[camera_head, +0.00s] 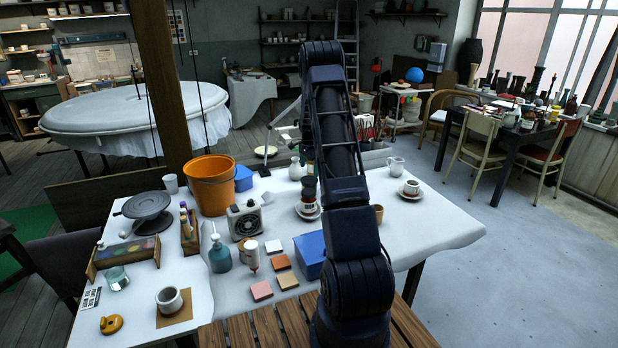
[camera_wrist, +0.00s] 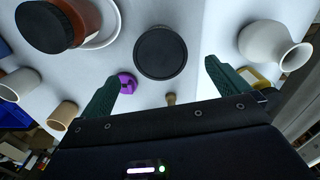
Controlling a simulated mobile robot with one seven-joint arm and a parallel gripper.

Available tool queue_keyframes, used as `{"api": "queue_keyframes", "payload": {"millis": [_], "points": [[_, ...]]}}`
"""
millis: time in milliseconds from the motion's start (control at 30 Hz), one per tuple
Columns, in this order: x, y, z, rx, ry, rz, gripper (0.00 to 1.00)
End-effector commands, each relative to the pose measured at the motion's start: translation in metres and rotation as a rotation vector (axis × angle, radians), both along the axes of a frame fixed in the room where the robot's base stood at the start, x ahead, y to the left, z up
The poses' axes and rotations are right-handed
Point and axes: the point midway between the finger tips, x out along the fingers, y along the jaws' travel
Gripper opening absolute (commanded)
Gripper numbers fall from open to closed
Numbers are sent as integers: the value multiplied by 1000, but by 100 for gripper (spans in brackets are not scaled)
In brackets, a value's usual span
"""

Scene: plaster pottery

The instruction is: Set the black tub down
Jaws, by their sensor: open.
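The round black tub (camera_wrist: 160,52) shows from above in the wrist view, on the white tabletop just beyond the space between my fingertips. My gripper (camera_wrist: 163,68) is open, with one green finger on each side and clear gaps between them and the tub. Nothing is held between the fingers. In the head view my arm covers this part of the table, and I cannot make out the tub or my gripper there.
A black-lidded jar (camera_wrist: 42,26) on a white plate stands left of the tub. A white vase (camera_wrist: 268,43) is right, near a yellow-labelled container (camera_wrist: 256,78). A purple object (camera_wrist: 127,83) lies by the left finger. An orange bucket (camera_head: 209,186) stands farther left.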

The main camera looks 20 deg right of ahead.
Motion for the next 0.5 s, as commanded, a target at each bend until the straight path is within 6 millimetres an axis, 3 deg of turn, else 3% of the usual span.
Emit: {"api": "queue_keyframes", "payload": {"millis": [100, 500], "points": [[1, 1, 21, -1, -2, 2, 100], [-8, 8, 63, 0, -12, 34, 100]]}}
